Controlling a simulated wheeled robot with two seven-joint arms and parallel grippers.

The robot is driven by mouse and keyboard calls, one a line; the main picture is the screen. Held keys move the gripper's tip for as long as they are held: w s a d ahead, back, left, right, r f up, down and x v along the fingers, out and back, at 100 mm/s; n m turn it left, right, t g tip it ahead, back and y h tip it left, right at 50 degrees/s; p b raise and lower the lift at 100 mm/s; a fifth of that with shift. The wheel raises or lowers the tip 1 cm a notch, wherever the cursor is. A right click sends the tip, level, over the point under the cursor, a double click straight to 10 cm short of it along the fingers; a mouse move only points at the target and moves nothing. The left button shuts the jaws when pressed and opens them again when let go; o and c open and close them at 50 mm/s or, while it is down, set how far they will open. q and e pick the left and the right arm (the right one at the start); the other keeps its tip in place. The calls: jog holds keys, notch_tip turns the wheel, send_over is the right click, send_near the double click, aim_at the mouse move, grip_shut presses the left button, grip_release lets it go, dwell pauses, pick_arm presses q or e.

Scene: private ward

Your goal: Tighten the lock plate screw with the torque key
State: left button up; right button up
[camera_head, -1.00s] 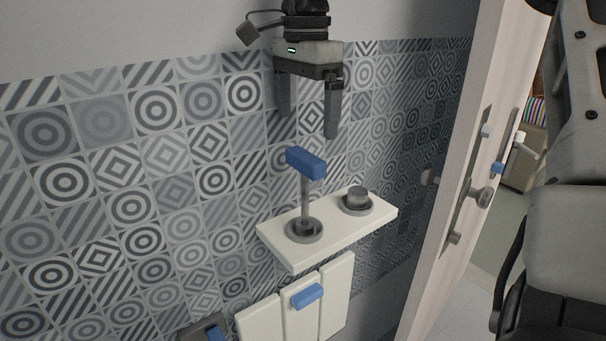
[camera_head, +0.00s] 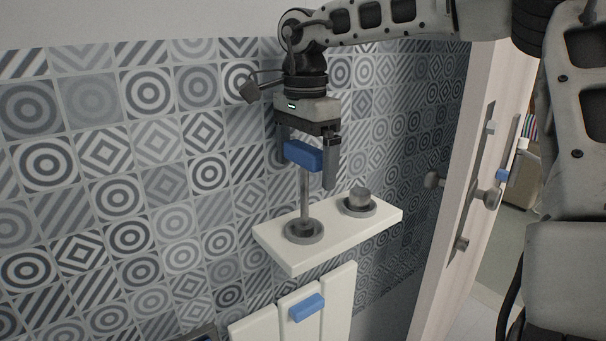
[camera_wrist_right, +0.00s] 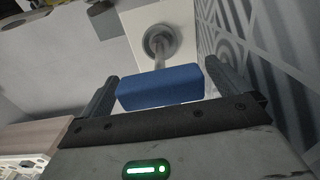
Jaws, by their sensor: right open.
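The torque key, with a blue block handle (camera_head: 303,155) on a thin grey shaft (camera_head: 305,205), stands upright in a round grey holder (camera_head: 304,231) on a white shelf. My right gripper (camera_head: 305,172) is open and points down over the key. Its fingers are on either side of the blue handle, which also shows between them in the right wrist view (camera_wrist_right: 160,88). I cannot tell whether they touch it. A long grey lock plate (camera_head: 477,165) with small projecting parts is on the door at the right; which part is the screw is unclear. My left gripper is not in view.
The white shelf (camera_head: 275,258) also bears a second round grey holder with a short cylinder (camera_head: 358,200). Below it is a white panel with a blue block (camera_head: 306,307). The tiled wall (camera_head: 120,200) is close behind. The door (camera_head: 440,250) is open at the right.

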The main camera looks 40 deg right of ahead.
jog(key=c, duration=1.3)
jog(key=shift+c, duration=0.5)
jog(key=shift+r+p, duration=2.9)
jog(key=shift+r, duration=0.25)
jog(key=shift+f, duration=0.1)
